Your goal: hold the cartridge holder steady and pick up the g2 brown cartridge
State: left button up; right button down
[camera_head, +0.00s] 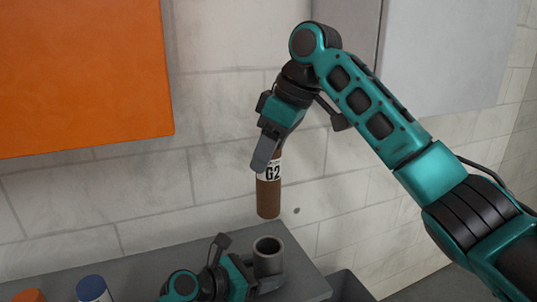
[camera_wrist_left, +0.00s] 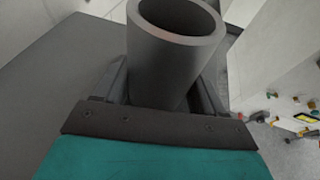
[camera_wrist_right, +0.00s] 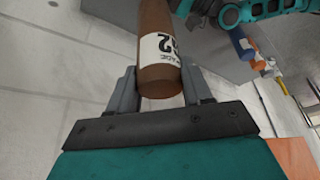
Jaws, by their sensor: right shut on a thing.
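The brown G2 cartridge (camera_head: 268,198) hangs nearly upright, with its white label facing out. My right gripper (camera_head: 264,165) is shut on its upper part, and in the right wrist view the cartridge (camera_wrist_right: 153,22) stands between the two fingers. The cartridge is in the air, above and apart from the grey cartridge holder (camera_head: 268,262), whose open round mouth looks empty. My left gripper (camera_head: 250,275) is low at the holder's left side. In the left wrist view its fingers flank the holder's tube (camera_wrist_left: 165,60); whether they press on it is unclear.
A blue-capped cartridge (camera_head: 92,289) and an orange-topped one (camera_head: 28,296) stand at the lower left of the grey counter (camera_head: 130,262). A brick wall (camera_head: 230,190) is behind. An orange panel (camera_head: 80,75) is at upper left, and a pale cabinet (camera_head: 445,50) at upper right.

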pick_arm(q)
jog(key=o, duration=0.5)
